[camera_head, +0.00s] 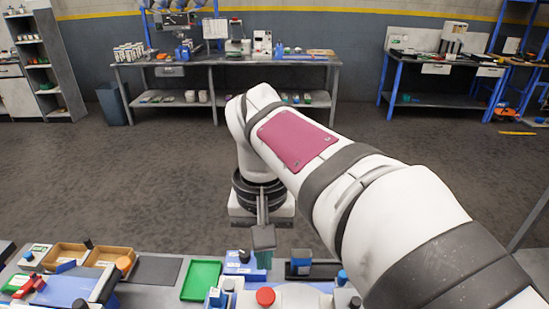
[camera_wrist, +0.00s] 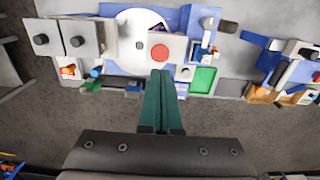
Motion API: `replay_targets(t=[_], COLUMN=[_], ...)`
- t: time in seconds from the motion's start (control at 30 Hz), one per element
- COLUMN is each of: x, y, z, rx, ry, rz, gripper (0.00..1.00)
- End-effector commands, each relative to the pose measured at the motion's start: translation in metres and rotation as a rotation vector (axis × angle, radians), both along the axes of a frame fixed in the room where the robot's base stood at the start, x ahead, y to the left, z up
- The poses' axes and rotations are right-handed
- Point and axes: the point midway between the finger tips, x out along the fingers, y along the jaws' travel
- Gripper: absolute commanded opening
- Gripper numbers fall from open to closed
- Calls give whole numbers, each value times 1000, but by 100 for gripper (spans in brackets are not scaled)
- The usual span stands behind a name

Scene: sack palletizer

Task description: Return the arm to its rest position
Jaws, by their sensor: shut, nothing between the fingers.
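My gripper (camera_head: 264,263) hangs from the end of my white arm in the head view, pointing down above the near workbench. Its dark green fingers also show in the wrist view (camera_wrist: 160,78), pressed together and empty. The fingertips appear just below the red button (camera_wrist: 159,53) in the wrist picture; whether they touch anything there I cannot tell. My arm, with a maroon panel, reaches across the middle and right of the head view. It hides part of the floor and the bench's right side.
The near bench holds a red button (camera_head: 265,297), a green tray (camera_head: 201,281), a wooden tray (camera_head: 108,257) and several small devices. A long grey workbench (camera_head: 225,61) stands along the back wall, with another bench (camera_head: 440,62) at back right. Open dark floor (camera_head: 90,180) lies between.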

Motion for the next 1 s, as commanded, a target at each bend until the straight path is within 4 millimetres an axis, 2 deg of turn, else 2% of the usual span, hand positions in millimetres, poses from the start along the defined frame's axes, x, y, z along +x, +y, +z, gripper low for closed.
replay_targets(t=[0.17, 0.27, 0.37, 0.4, 0.5, 0.6, 0.67, 1.0], x=[0, -16, -68, -91, -142, -171, -178, -178], y=[0, -17, -56, -69, -86, -90, -91, -91], z=[0, -4, -25, -38, -70, -93, -99, -99], rx=[0, 12, 55, 75, 119, 145, 151, 151], ry=[0, 8, 28, 36, 48, 54, 55, 55], rz=[0, -46, -182, -244, -381, -464, -484, -485], gripper=[0, 0, 0, 0, 0, 0, 0, 0])
